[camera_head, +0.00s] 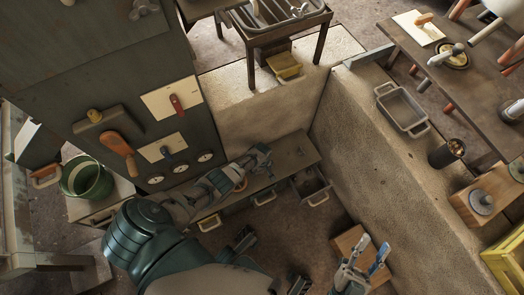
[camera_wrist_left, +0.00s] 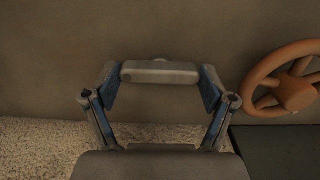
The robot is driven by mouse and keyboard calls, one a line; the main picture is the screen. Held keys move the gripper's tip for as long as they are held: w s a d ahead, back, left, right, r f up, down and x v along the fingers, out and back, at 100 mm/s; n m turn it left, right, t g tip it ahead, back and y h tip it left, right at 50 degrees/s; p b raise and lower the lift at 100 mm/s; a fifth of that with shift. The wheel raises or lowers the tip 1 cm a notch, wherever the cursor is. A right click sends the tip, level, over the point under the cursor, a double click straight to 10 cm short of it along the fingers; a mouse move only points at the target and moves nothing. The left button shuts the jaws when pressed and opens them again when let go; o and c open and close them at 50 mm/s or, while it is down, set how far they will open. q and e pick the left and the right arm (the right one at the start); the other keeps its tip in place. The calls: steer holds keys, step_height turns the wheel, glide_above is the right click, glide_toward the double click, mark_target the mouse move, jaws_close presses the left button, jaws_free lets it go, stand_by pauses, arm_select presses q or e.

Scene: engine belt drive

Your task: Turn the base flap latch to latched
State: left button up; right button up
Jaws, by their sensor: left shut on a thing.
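My left gripper (camera_head: 262,156) reaches over the low bench in the head view. In the left wrist view its two blue-padded fingers (camera_wrist_left: 160,85) are shut on the ends of a grey bar-shaped handle (camera_wrist_left: 160,72), which looks like the latch and lies level across the picture in front of a plain brown panel. In the head view the arm and gripper hide this handle. I cannot tell the latch's marked position. My right gripper (camera_head: 371,252) is at the lower right of the head view, its fingers apart and empty.
An orange handwheel (camera_wrist_left: 295,90) is just right of the left gripper. The upright panel (camera_head: 140,85) carries a red lever (camera_head: 176,104), a blue lever (camera_head: 165,151) and gauges. Below the bench are drawers, one open (camera_head: 312,186). A pale ledge (camera_head: 375,165) runs along the right.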

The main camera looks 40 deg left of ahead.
arm_select(q)
steer(key=o, duration=1)
step_height(320, 180, up, 12)
steer(key=shift+f, duration=0.1)
stand_by(0.5)
